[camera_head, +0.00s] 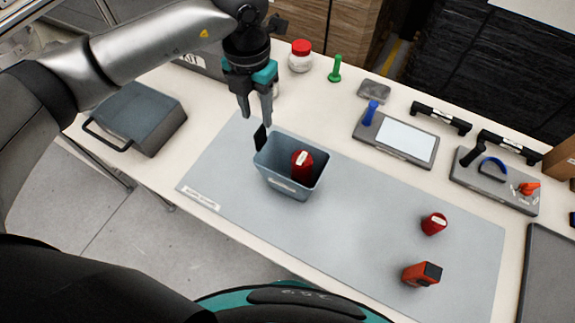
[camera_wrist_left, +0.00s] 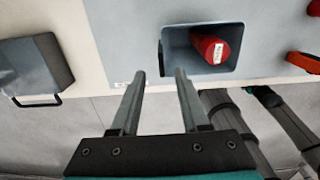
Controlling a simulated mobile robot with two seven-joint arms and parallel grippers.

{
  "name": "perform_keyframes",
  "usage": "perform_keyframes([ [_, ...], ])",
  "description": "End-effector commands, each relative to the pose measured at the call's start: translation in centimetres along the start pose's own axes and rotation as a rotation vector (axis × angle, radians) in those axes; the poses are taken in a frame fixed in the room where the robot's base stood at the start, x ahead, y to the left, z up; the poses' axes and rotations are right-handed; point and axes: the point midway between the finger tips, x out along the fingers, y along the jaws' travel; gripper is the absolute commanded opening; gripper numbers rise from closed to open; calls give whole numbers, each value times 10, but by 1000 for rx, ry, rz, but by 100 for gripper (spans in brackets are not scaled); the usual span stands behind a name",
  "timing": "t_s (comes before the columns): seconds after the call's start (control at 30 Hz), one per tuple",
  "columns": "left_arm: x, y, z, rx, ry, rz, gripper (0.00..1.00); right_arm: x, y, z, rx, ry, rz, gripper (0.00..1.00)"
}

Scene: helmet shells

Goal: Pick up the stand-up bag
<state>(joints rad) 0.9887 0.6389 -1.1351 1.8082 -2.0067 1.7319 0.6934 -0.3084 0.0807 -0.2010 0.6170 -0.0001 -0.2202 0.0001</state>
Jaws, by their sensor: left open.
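A red pouch with a white label, which looks like the stand-up bag (camera_head: 302,166), is inside a grey-blue bin (camera_head: 287,187). It also shows in the left wrist view (camera_wrist_left: 211,47), inside the bin (camera_wrist_left: 233,68). A similar red item with a white mark (camera_head: 434,223) is on the mat to the right. My left gripper (camera_head: 255,118) is open and empty, above and beside the bin's back left corner. In the left wrist view its fingers (camera_wrist_left: 160,73) are apart, with the bin ahead and to the right. My right gripper is not in view.
The grey mat (camera_head: 345,240) is mostly clear. An orange-red box with a dark end (camera_head: 422,274) stands near its right front. A grey handled case (camera_head: 140,115) is at left. A black tab (camera_head: 260,138) stands up at the bin's left edge. Trays and tools line the back.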

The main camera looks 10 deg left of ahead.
Motion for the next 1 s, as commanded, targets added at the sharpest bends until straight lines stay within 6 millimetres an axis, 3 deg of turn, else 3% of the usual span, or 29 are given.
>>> perform_keyframes([
  [0.1, 22, -1, 0, 1, 2, -1, 46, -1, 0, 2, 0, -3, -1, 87],
  [0.37, 42, -1, 0, 2, 0, -2, 46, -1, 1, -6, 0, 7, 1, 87],
  [0.7, 87, -3, -2, 2, 0, -3, 46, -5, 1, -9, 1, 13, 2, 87],
  [1.0, 91, -3, -2, 2, -1, -2, 43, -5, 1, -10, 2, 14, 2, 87],
])
